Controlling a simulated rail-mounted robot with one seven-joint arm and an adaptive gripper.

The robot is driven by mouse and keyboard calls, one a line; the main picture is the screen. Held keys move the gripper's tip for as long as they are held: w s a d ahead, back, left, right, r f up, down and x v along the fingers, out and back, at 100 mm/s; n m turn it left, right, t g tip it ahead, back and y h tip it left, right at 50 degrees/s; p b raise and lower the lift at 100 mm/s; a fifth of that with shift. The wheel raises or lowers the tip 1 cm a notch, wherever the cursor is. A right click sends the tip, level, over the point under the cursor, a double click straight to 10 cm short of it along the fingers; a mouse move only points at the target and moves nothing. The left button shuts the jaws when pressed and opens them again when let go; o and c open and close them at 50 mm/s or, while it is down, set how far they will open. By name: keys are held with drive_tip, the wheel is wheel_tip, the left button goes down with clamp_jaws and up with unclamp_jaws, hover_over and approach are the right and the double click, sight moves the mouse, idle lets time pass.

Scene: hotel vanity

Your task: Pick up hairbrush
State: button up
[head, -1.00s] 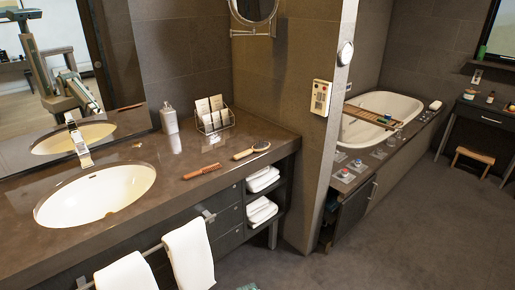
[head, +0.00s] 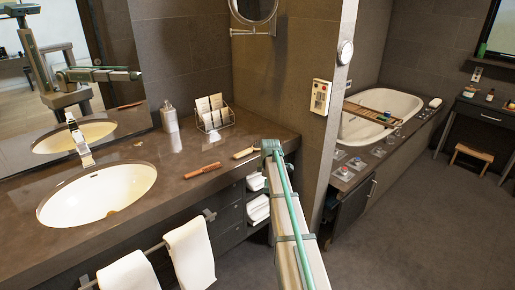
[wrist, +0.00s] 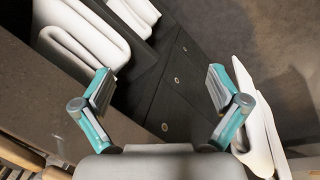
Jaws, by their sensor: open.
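The hairbrush lies on the dark vanity counter near its right end. Its pale wooden handle (head: 243,153) shows in the head view, and its head is hidden behind my arm. My gripper (wrist: 160,88) is open and empty in the wrist view, its two fingers wide apart above the drawer fronts. In the head view the end of my arm is at the counter's front edge, beside the hairbrush; the fingers cannot be made out there. At the lower left of the wrist view, wooden pieces (wrist: 20,154) lie on the counter, partly cut off; I cannot tell which is the hairbrush.
A reddish-brown comb (head: 202,169) lies left of the hairbrush. A wire rack with cards (head: 214,117) and a soap dispenser (head: 169,118) stand behind. The sink (head: 98,193) is at left. Folded towels (wrist: 85,35) fill the open shelves below. A wall (head: 318,150) rises at right.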

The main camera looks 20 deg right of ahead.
drive_tip(key=w+d+r+n+p, duration=0.1)
drive_tip(key=w+d+r, duration=0.15)
drive_tip(key=r, duration=0.25)
drive_tip(key=w+d+r+n, duration=0.1)
drive_tip(key=w+d+r, duration=0.15)
drive_tip(key=r, duration=0.25)
wheel_tip(320, 180, up, 12)
drive_tip(key=n+g+p, duration=0.3)
drive_tip(key=n+p, duration=0.4)
drive_tip(key=n, duration=0.1)
hover_over(261, 141)
drive_tip(key=shift+w+f+y, duration=0.15)
drive_tip(key=shift+w+y, duration=0.05)
drive_tip(key=shift+y, duration=0.2)
drive_tip(key=shift+w+a+n, duration=0.1)
drive_tip(key=shift+a+n, duration=0.1)
drive_tip(key=shift+n, duration=0.2)
wheel_tip(261, 141, down, 6)
drive_tip(key=shift+r+p, duration=0.25)
drive_tip(key=shift+p, duration=0.65)
drive_tip(key=shift+s+d+f+p, duration=0.1)
drive_tip(key=shift+f+p, duration=0.6)
drive_tip(key=shift+f, duration=0.65)
drive_tip(key=shift+s+d+f+p, duration=0.1)
drive_tip(key=shift+f+p, duration=0.55)
drive_tip(key=shift+f, duration=0.65)
drive_tip(key=c, duration=1.3)
